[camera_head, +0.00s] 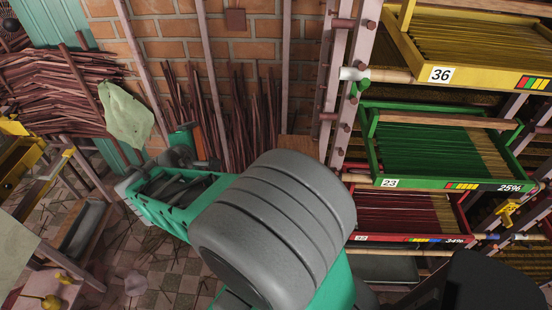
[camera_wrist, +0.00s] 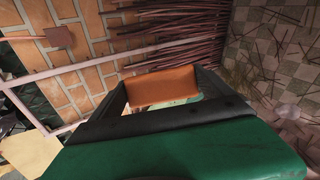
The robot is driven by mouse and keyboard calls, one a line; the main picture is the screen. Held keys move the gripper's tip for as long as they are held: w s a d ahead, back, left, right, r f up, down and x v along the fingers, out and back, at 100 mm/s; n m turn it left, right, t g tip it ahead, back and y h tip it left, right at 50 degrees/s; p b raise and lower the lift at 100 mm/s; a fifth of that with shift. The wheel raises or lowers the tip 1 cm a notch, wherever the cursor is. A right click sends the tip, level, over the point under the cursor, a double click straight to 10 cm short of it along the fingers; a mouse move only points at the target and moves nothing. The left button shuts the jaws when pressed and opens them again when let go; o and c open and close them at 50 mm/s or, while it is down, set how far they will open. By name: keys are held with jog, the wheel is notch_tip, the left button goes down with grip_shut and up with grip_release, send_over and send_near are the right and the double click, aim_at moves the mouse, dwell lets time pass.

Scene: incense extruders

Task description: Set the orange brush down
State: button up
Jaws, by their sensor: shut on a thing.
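The orange brush (camera_wrist: 162,87) shows in the wrist view as an orange block between the dark fingers of my gripper (camera_wrist: 165,98). My gripper is shut on it. In the head view, a narrow orange strip of the brush (camera_head: 197,142) shows at the far end of my arm, by my gripper (camera_head: 188,150). The brush is held up in front of the brick wall, apart from any visible surface below. Its lower part and any bristles are hidden by my gripper.
Upright bundles of dark sticks (camera_head: 240,115) lean on the brick wall (camera_head: 262,45) behind. A larger stick pile (camera_head: 55,90) lies at left. Racks with a yellow tray (camera_head: 420,73), a green tray (camera_head: 372,150) and a red tray stand at right. The checkered floor (camera_head: 140,255) has scattered sticks.

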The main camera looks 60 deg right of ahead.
jog(key=s+d+r+g+y+p, duration=0.25)
jog(key=s+d+g, duration=0.4)
jog(key=s, duration=0.65)
jog(key=s+r+n+g+y, duration=0.2)
jog(key=s+g+y, duration=0.15)
jog(key=s, duration=1.05)
jog(key=shift+t, duration=0.3)
jog(key=w+d+f, duration=0.2)
jog(key=d+f, duration=0.1)
jog(key=d, duration=0.1)
jog(key=w+d+f, duration=0.1)
jog(key=d+f, duration=0.2)
jog(key=d, duration=0.1)
jog(key=w+d+f+p, duration=0.1)
jog(key=w+d+f, duration=0.1)
jog(key=d+f, duration=0.2)
jog(key=shift+w+d, duration=0.3)
jog(key=shift+d, duration=0.1)
notch_tip(320, 180, down, 3)
jog(key=shift+r+p, duration=0.1)
jog(key=shift+p, duration=0.25)
jog(key=o, duration=1.3)
